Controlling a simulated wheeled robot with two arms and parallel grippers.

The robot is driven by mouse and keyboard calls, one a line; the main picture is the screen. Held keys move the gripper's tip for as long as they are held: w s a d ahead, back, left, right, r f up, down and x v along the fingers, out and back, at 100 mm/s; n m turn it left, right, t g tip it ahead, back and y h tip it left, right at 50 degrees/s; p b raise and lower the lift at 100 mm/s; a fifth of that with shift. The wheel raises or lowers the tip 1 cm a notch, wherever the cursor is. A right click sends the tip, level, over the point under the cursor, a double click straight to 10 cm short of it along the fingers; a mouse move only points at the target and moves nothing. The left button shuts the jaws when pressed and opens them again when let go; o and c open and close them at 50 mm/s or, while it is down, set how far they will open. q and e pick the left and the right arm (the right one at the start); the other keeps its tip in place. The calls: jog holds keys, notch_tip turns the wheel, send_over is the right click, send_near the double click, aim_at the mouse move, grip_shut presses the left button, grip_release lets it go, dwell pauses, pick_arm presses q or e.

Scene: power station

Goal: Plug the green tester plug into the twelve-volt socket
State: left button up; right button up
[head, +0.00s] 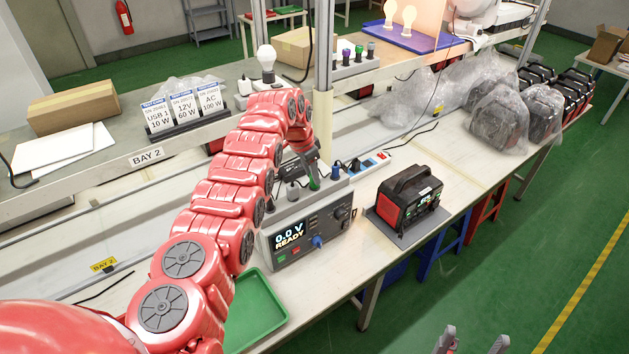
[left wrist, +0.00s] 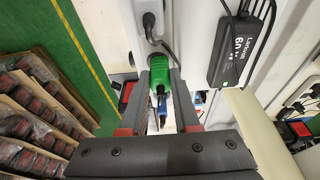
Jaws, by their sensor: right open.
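The green tester plug (head: 313,182) stands among other plugs on top of the grey tester box (head: 302,236), whose display reads 0.0 V READY. In the left wrist view the green plug (left wrist: 160,74) lies between the two fingertips of my left gripper (left wrist: 161,85). I cannot tell whether the fingers press on it. In the head view my left gripper (head: 306,158) is just above the plug, partly hidden by my arm. My right gripper (head: 473,341) is open and empty at the bottom edge. The black and red power station (head: 407,198) stands right of the tester; its twelve-volt socket cannot be made out.
A grey plug and a blue plug (head: 336,171) flank the green one. A white power strip (head: 368,164) lies behind. A green tray (head: 256,312) is at the bench's front. A shelf post (head: 324,70) rises close behind my left gripper. Bagged power stations (head: 500,112) stand at right.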

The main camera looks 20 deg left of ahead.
pick_arm(q)
grip_shut()
jog(key=shift+r, duration=3)
